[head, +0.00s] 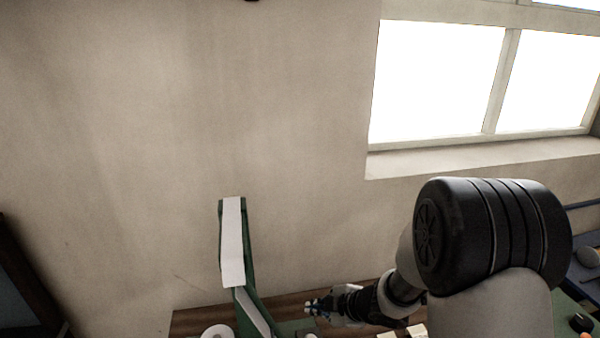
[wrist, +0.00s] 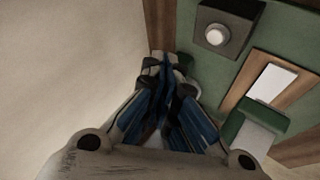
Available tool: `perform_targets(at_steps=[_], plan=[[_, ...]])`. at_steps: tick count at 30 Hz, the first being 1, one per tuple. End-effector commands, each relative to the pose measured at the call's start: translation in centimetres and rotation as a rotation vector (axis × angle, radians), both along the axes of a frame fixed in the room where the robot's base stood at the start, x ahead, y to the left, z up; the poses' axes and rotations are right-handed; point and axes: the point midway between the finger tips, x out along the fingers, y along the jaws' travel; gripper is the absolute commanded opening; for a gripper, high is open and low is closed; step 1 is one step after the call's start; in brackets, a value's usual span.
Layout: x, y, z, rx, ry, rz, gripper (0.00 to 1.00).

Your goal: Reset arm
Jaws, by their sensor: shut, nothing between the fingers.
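My gripper (head: 312,307) shows small in the head view at the bottom centre, at the end of my grey and black arm. In the wrist view my gripper (wrist: 165,75) has its blue-lined fingers together with nothing between them. No cloth can be made out in either view. A green upright piece with a white strip (head: 233,243) stands to the left of my gripper in the head view.
A wooden surface (head: 190,322) runs along the wall's foot. A white round thing (head: 217,331) lies on it. A dark box with a white knob (wrist: 217,35) sits on a green surface (wrist: 215,80). A window (head: 440,80) is at upper right.

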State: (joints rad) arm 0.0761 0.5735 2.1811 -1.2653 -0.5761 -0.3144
Motion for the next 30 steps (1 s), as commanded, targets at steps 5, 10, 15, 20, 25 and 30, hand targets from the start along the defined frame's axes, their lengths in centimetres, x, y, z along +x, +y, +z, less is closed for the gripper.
perform_targets(at_steps=[5, 10, 15, 20, 25, 30], plan=[[1.3, -4.8, 6.6, -0.079, -0.041, -0.279, 0.00], [-0.5, -9.4, 12.3, -0.100, -0.037, -0.568, 0.00], [-4.8, -12.7, 16.8, -0.066, 0.005, -0.841, 0.00], [-10.5, -14.2, 19.5, 0.009, 0.084, -1.069, 0.00], [-17.4, -13.9, 20.9, 0.124, 0.211, -1.265, 0.00], [-24.0, -11.9, 21.0, 0.242, 0.368, -1.391, 0.00]])
